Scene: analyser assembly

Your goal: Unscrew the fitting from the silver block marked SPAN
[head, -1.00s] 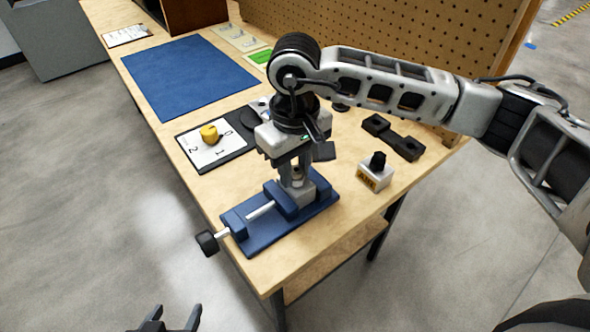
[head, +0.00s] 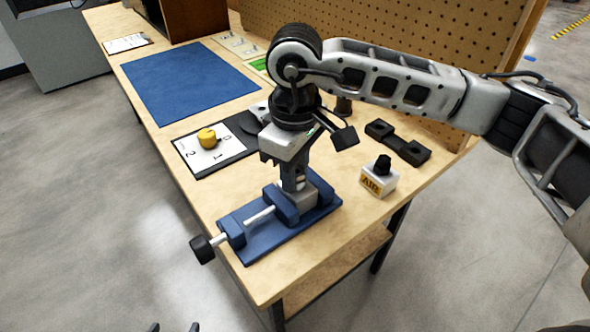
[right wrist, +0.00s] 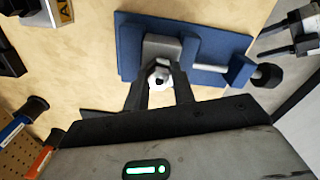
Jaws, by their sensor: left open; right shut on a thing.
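The silver block (head: 303,198) sits clamped in the blue vise (head: 262,240) near the bench's front corner; no SPAN mark on it is readable. It also shows in the right wrist view (right wrist: 158,46). My right gripper (head: 293,184) points down over the block from above. In the right wrist view its fingers are shut around a small pale and dark fitting (right wrist: 158,77) at the block; the fingers partly hide it. I cannot tell how far the fitting is threaded. My left gripper (head: 174,327) is open and empty at the bottom edge, away from the bench.
A white block marked AIR (head: 379,182) with a black top stands right of the vise. A black two-part holder (head: 398,145) lies behind it. A board with a yellow knob (head: 207,138) and numbers lies left. A blue mat (head: 188,80) is clear. The vise handle (head: 202,249) overhangs the bench edge.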

